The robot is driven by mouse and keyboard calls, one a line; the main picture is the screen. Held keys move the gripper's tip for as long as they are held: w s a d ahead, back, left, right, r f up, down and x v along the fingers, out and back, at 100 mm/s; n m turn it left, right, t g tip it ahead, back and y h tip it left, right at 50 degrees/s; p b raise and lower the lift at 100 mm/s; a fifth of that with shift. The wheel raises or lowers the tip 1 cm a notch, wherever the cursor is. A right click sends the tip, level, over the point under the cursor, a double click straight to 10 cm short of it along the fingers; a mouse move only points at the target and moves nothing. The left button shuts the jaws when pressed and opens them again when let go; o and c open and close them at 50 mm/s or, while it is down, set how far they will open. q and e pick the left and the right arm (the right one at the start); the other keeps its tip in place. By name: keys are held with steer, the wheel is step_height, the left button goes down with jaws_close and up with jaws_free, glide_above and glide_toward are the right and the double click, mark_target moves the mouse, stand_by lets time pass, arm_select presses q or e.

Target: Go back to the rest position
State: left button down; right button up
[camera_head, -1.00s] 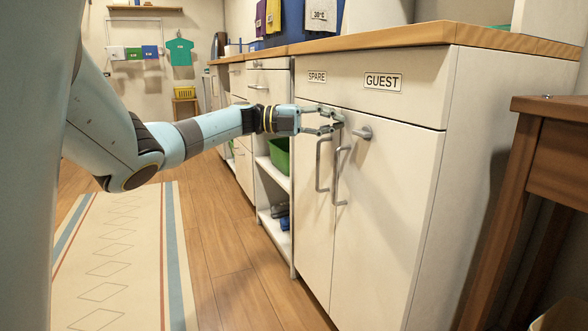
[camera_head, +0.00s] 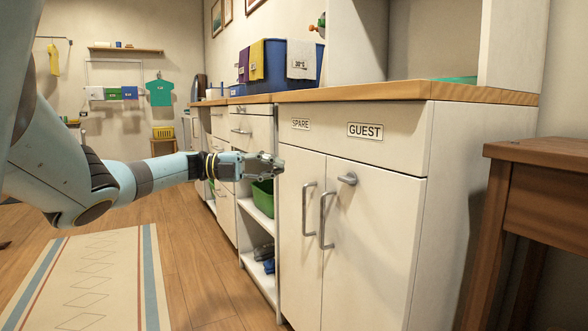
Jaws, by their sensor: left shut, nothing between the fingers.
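My left gripper (camera_head: 268,165) reaches in from the left and points right. It is shut and empty, in front of the cabinet near the left edge of its doors. It holds no handle. The white cabinet (camera_head: 400,215) has two closed doors with grey vertical handles (camera_head: 327,220) and a drawer labelled SPARE (camera_head: 300,124) and GUEST (camera_head: 365,131), with a grey knob (camera_head: 347,179) below the labels. My right gripper is not in view.
Open shelves with a green bin (camera_head: 263,198) stand left of the doors. A wooden table (camera_head: 535,190) is at the right. A blue bin (camera_head: 270,66) with cloths stands on the counter. A striped rug (camera_head: 95,285) lies on the floor; the floor beside it is clear.

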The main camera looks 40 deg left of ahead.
arm_select(q)
steer(key=v, duration=0.2)
steer(key=shift+a, duration=0.45)
steer(key=shift+f, duration=0.1)
